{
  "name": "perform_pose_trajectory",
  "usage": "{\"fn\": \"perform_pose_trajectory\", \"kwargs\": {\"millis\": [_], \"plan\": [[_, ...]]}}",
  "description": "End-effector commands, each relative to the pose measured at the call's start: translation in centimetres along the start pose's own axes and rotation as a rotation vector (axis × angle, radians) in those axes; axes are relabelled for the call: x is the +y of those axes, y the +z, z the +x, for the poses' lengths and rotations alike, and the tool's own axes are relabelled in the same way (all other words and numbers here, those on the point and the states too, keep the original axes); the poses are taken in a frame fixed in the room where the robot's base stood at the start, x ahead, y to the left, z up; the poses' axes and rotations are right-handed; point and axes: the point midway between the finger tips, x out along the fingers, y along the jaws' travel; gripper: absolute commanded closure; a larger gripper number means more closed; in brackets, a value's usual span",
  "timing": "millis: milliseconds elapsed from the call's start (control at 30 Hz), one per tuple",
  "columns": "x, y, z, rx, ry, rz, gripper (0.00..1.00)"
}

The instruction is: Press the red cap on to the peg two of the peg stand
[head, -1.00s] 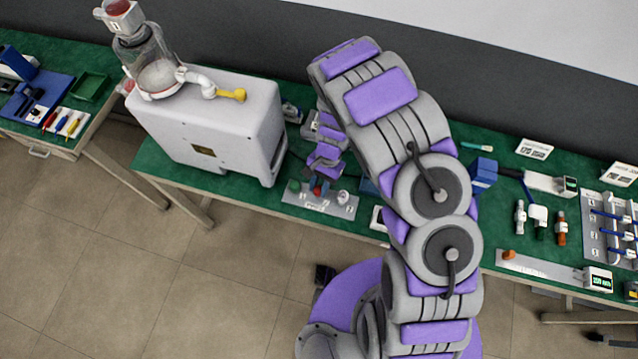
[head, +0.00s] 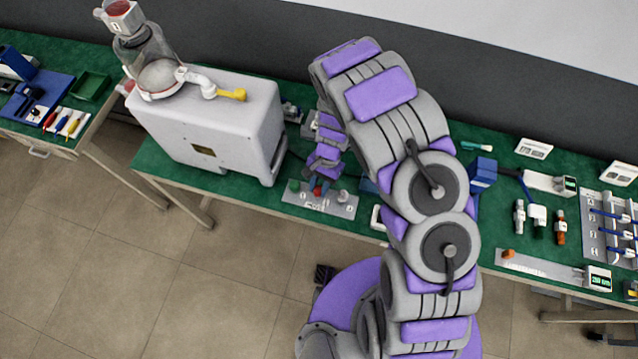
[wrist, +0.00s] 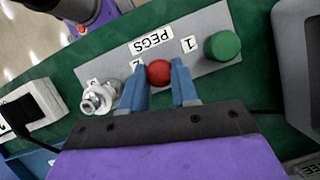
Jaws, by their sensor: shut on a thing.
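The red cap (wrist: 159,72) is between the two blue fingers of my gripper (wrist: 161,85), which is shut on it. It is over the middle of the peg stand (wrist: 205,22), beside the partly covered label 2. Whether the cap is seated on a peg is hidden from above. A green cap (wrist: 222,45) is at the place labelled 1. A bare metal peg (wrist: 100,97) stands at the other end. In the head view the peg stand (head: 338,208) lies near the bench's front edge, with the red cap (head: 318,189) under my gripper.
A large white canister pump (head: 215,125) stands left of the stand. A white device (wrist: 32,108) sits close to the bare-peg end. Small fittings and a ruler-like plate (head: 540,268) lie on the green bench to the right.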

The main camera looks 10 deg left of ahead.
Motion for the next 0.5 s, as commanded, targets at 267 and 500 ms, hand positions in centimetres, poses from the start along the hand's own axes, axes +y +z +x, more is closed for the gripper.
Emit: {"fn": "perform_pose_trajectory", "kwargs": {"millis": [267, 500], "plan": [[-0.01, -0.17, 0.44, 0.0, 0.0, 0.0, 0.99], [-0.01, -0.19, 0.49, 0.0, 0.0, 0.0, 0.99]]}}
